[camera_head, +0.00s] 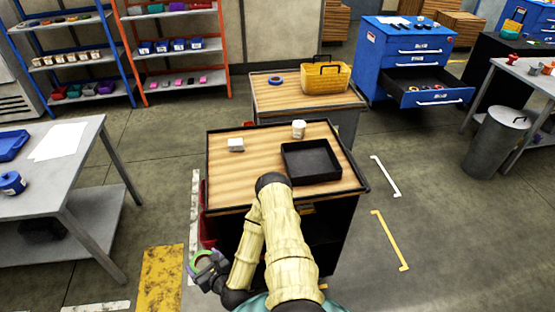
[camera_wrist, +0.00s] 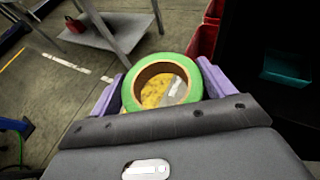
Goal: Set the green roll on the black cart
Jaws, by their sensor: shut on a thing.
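The green roll (camera_wrist: 192,70) is a tape ring with a brown core. It sits between the two purple fingers of my gripper (camera_wrist: 160,90) in the wrist view. In the head view the roll (camera_head: 201,253) and my gripper (camera_head: 206,266) are low, left of the black cart (camera_head: 230,180). The cart has a wood-grain top with a dark rim. My gripper is shut on the roll and holds it beside the cart, below the level of its top. My arm hides part of the cart's front.
The top's left front is clear. Red bins (camera_wrist: 205,40) hang on the cart's side. A grey table (camera_head: 75,160) stands left. Another cart (camera_head: 285,97) stands behind.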

